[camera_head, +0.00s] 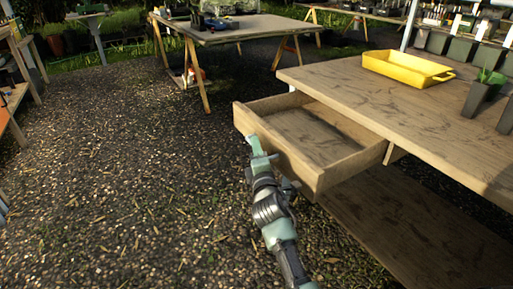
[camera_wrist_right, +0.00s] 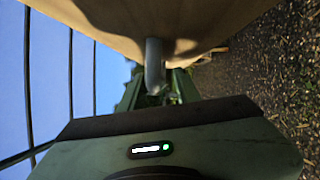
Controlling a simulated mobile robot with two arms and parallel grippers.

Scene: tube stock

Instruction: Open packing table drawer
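The packing table (camera_head: 440,110) is a wooden table at the right in the head view. Its wooden drawer (camera_head: 318,172) is pulled well out, and its empty inside shows. My right gripper (camera_head: 262,153) is at the outer face of the drawer front. In the right wrist view a grey curved handle (camera_wrist_right: 154,62) comes off the wooden drawer front and runs down between the green fingers of my right gripper (camera_wrist_right: 160,92). The fingers appear closed around the handle, though their tips are partly hidden. My left gripper is not in view.
A yellow tray (camera_head: 408,70) and dark pots (camera_head: 481,97) stand on the packing table. A lower wooden shelf (camera_head: 420,235) lies beneath it. Another trestle table (camera_head: 235,32) stands at the back. The gravel floor (camera_head: 130,170) left of the drawer is clear.

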